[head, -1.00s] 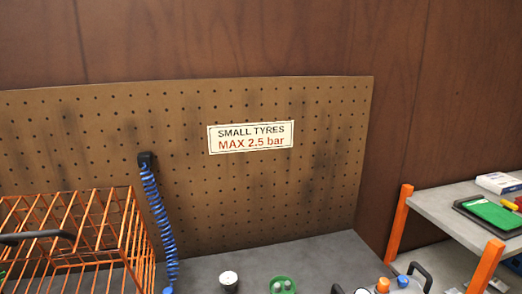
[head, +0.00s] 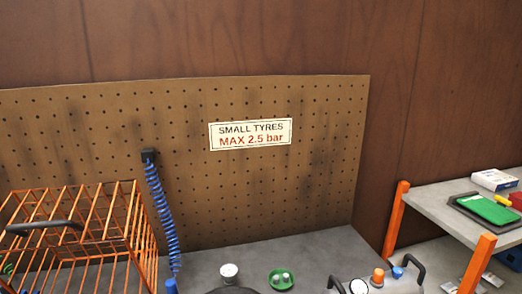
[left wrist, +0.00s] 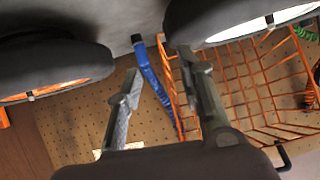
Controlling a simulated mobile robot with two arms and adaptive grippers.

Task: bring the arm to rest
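My left gripper (left wrist: 158,62) shows in the left wrist view with its two grey fingers spread apart and nothing held between them. The blue air hose (left wrist: 152,75) passes through the gap between the fingers in that picture; whether it is close to them I cannot tell. In the head view the coiled blue hose (head: 161,215) hangs from a black bracket on the pegboard (head: 320,180). Neither of my grippers shows in the head view, and my right gripper is in no view.
An orange wire basket (head: 130,232) stands left on the grey bench (head: 310,250). An orange-posted shelf (head: 430,205) is right. Dark tyres (left wrist: 50,68) (left wrist: 240,16) flank my left gripper.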

